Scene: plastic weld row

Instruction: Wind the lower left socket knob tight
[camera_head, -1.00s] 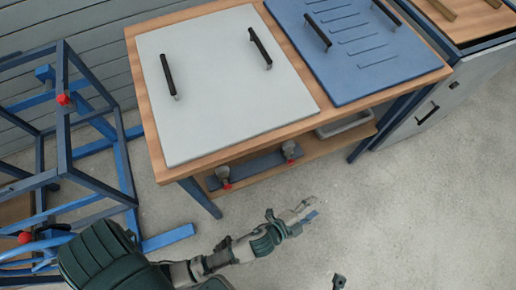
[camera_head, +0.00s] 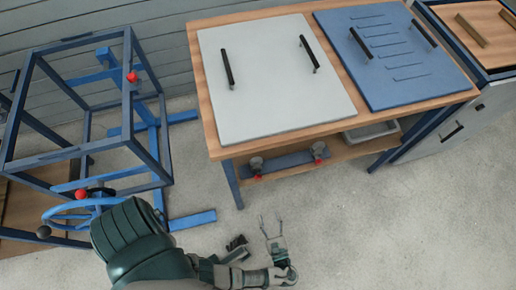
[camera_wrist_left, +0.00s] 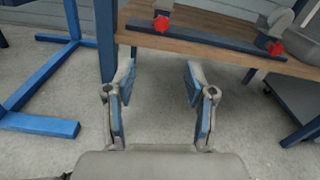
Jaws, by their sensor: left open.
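Several red knobs are in view. On the blue frame at the left, a lower red knob (camera_head: 81,194) sits near a curved blue handle, and an upper red knob (camera_head: 132,77) sits on a post. On the table's low shelf, a dark bar (camera_head: 287,163) carries a left red knob (camera_head: 258,177) and a right red knob (camera_head: 318,163). The left wrist view shows these as the left knob (camera_wrist_left: 161,23) and right knob (camera_wrist_left: 276,48). My left gripper (camera_head: 271,224) is open and empty over the floor, in front of the shelf and apart from every knob. My right gripper is not visible.
The wooden table (camera_head: 204,92) bears a white panel (camera_head: 275,90) and a blue panel (camera_head: 385,75) with black handles. A grey tray (camera_head: 371,132) is on its shelf. A blue foot bar (camera_head: 192,220) lies left of my gripper. The floor at the right is clear.

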